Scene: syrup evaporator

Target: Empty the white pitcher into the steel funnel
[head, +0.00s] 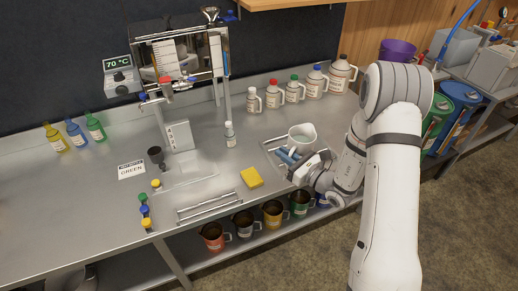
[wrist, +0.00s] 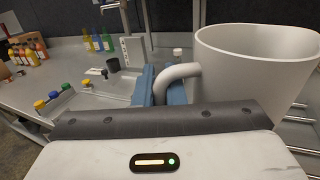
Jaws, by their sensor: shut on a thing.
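The white pitcher (head: 303,131) stands upright at the right end of the counter, over a wire rack. Its open mouth faces up and its inside looks pale; I cannot make out a liquid level. My gripper (head: 289,156) reaches it from the front right, with its blue fingers shut on the handle. In the wrist view the handle of the white pitcher (wrist: 255,65) runs between the blue fingers of my gripper (wrist: 166,86). I cannot tell whether the pitcher touches the rack. The steel funnel (head: 210,13) sits high on top of the evaporator frame at the back.
The evaporator frame (head: 180,65) rises at the back left. White jugs with coloured caps (head: 292,92) line the back. A small white bottle (head: 230,135), a yellow sponge (head: 251,178) and a dark cup (head: 155,154) stand on the counter. Pitchers (head: 272,213) fill the shelf below.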

